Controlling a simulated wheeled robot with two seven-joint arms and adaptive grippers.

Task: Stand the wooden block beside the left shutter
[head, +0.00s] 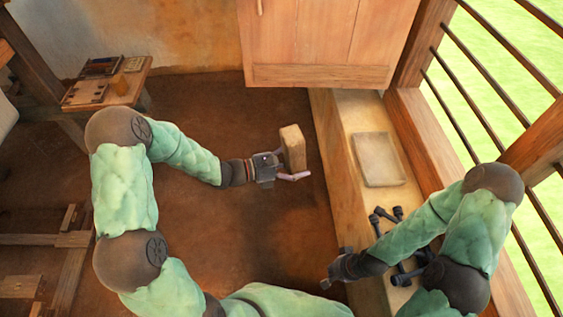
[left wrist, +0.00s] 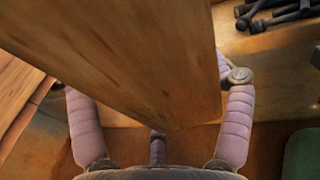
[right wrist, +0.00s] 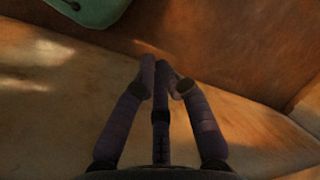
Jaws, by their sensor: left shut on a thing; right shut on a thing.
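The wooden block (head: 293,148) is upright, slightly tilted, in my left gripper (head: 290,165), above the brown floor and left of the pale ledge. In the left wrist view the block (left wrist: 130,60) fills the middle between the fingers. The left shutter (head: 318,40), a wooden panel, stands swung inward from the window frame at the top, beyond the block and apart from it. My right gripper (head: 328,278) is low at the ledge's near left edge. In the right wrist view its fingertips (right wrist: 162,80) meet, and I see no thing between them.
The pale ledge (head: 330,130) runs below the barred window (head: 480,85). A flat grey slab (head: 378,158) and dark tools (head: 385,220) lie on it. The ledge is bare between slab and shutter. A small wooden table (head: 135,82) with items stands at upper left.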

